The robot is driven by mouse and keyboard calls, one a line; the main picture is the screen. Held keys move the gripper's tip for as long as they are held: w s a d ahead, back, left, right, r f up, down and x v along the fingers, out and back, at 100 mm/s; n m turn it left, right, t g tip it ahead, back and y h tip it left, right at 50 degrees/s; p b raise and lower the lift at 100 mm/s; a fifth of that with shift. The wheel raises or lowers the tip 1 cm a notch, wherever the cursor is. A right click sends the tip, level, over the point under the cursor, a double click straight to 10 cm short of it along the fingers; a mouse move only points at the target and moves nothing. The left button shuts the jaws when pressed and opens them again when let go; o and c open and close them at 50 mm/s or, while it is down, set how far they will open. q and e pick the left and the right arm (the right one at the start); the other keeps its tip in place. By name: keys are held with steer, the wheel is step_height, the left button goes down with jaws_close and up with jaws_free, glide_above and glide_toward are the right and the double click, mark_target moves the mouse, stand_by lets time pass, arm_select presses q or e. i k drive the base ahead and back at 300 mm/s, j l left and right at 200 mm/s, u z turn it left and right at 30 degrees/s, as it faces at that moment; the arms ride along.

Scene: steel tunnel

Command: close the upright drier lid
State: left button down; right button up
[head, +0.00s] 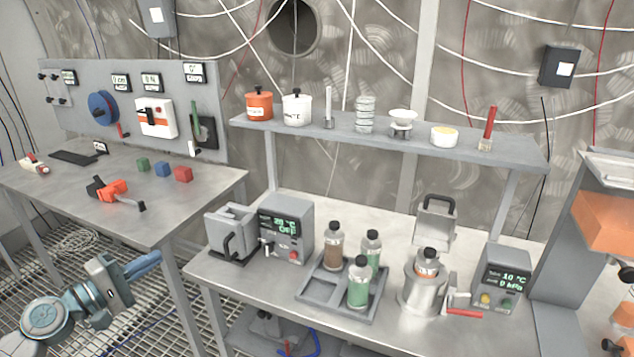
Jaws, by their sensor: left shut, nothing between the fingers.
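The drier (422,293) is a round grey metal pot on the right half of the front bench. A bottle with an orange band and dark cap (428,262) stands in its mouth. The drier lid (435,228) stands upright at the back of the pot, open, with a black handle (440,204) on top. My left gripper (150,263) is at the lower left, in front of the left table and far from the lid. It is shut and empty. My right gripper is not in view.
Close to the drier stand a control box (502,278) on the right, a red lever (464,312) in front and a bottle tray (318,292) on the left. A shelf (390,138) runs above and behind. An orange-fronted unit (606,222) stands at the far right.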

mark_target(435, 226)
steer(key=i+j+z, duration=0.45)
steer(key=z, duration=0.3)
steer(key=i+j+z, duration=0.15)
steer(key=j+z, duration=0.2)
steer(key=i+j+z, duration=0.1)
steer(key=j+z, duration=0.65)
steer(key=j, duration=0.15)
steer(key=j+z, duration=0.2)
steer(key=z, duration=0.15)
steer(key=j+z, duration=0.2)
steer(key=z, duration=0.2)
steer(key=j+z, duration=0.35)
steer(key=l, duration=0.15)
